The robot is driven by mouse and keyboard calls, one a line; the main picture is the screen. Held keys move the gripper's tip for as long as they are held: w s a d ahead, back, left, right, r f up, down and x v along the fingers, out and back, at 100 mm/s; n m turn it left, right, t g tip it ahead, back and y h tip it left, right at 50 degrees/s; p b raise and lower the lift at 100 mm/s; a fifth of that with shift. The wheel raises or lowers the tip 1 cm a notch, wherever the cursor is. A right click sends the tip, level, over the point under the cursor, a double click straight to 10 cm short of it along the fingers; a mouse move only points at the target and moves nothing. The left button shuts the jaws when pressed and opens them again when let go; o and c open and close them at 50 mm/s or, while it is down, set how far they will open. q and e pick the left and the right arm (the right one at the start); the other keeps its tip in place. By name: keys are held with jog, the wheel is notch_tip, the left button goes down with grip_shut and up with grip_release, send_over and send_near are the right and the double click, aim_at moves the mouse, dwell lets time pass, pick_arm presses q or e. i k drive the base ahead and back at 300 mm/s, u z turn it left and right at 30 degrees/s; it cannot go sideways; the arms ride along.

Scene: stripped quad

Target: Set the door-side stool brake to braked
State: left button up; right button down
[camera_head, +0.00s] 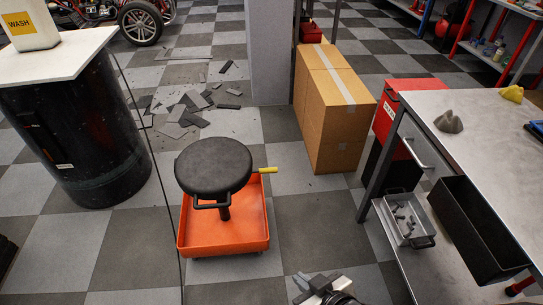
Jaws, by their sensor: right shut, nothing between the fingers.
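One stool (214,167) stands on the checkered floor in the middle of the head view, with a round black seat, a black handle loop and an orange tray base. A yellow-tipped brake lever (267,170) sticks out to the right just below the seat, roughly level. I cannot tell its brake setting from this. My right gripper (309,284) shows at the bottom edge, below and right of the stool. It is shut and empty, apart from the stool and lever. My left gripper is not in view. The stool's casters are mostly hidden.
Cardboard boxes (335,110) stand behind and right of the stool. A metal workbench (480,120) with a black bin (465,230) fills the right. A black drum (75,135) stands left. Broken tiles (190,105) litter the floor behind. Floor around the stool's front is clear.

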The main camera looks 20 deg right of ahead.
aim_at(269, 171)
jog(key=z, duration=1.15)
jog(key=i, duration=1.6)
jog(key=u, duration=2)
